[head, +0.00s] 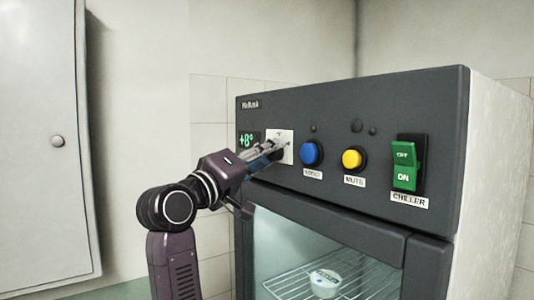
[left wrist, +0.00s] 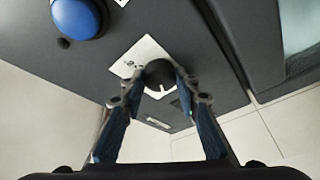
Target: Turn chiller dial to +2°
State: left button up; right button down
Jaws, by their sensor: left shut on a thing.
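The chiller (head: 390,90) is a dark grey cabinet with a control panel, in the middle and right of the head view. Its green display (head: 246,141) reads +8°. The dial is a small black knob (left wrist: 160,73) on a white plate (head: 285,134); in the head view my gripper hides most of it. My left gripper (head: 276,147) reaches the dial from the left. In the left wrist view its two fingers (left wrist: 163,82) are closed around the knob, one on each side. A white pointer mark shows on the knob. My right gripper is in neither view.
A blue button (head: 311,153), a yellow MUTE button (head: 353,158) and a green CHILLER switch (head: 405,165) sit right of the dial. Below is the glass door (head: 300,245), with a wire shelf and a white-lidded jar (head: 325,282) behind it. A white cabinet (head: 40,150) stands at left.

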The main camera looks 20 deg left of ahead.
pick_arm(q)
jog(key=o, duration=1.2)
jog(key=shift+c, duration=0.2)
jog(key=v, duration=1.2)
